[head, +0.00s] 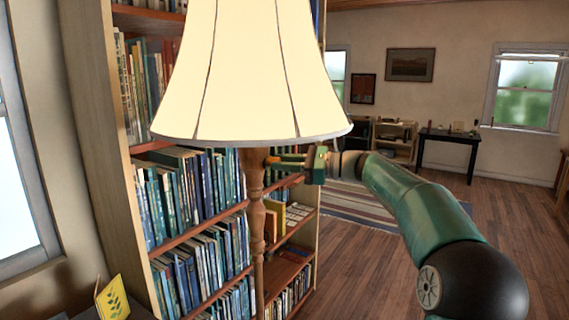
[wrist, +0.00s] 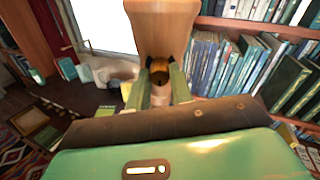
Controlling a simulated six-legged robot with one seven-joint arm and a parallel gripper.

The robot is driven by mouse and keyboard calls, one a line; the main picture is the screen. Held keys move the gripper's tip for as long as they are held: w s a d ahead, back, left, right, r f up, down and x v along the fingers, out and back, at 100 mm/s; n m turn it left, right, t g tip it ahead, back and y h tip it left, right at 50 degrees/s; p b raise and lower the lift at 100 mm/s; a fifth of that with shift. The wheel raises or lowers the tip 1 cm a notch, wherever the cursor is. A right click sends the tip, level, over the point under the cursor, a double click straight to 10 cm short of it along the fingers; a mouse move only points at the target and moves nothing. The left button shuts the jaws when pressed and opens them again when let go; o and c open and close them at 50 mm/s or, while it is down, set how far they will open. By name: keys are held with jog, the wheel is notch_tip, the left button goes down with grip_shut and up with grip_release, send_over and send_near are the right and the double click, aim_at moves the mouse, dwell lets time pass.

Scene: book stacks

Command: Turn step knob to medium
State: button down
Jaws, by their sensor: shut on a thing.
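A floor lamp with a cream shade (head: 252,75) and a turned wooden post (head: 256,215) stands close in front of me in the head view. My gripper (head: 274,161) reaches in from the right, just below the shade's rim, with its fingers at the post. In the wrist view the post (wrist: 165,28) rises straight ahead. A small brass-coloured knob (wrist: 158,67) on the post sits between the green fingers of my gripper (wrist: 159,76), which are shut on it. The fingers hide part of the knob, and I cannot read its setting.
A tall bookcase (head: 128,215) full of books stands right behind the lamp. A yellow book (head: 113,298) stands at the lower left near the window. A striped rug (head: 370,208), a dark table (head: 449,137) and open wooden floor lie to the right.

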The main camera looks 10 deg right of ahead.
jog(key=shift+d, duration=0.1)
dwell(0.3)
jog(key=c, duration=1.3)
grip_release()
jog(key=shift+s, duration=0.1)
jog(key=shift+o, duration=0.3)
jog(key=v, duration=1.3)
jog(key=shift+d, duration=0.35)
jog(key=shift+s, duration=0.1)
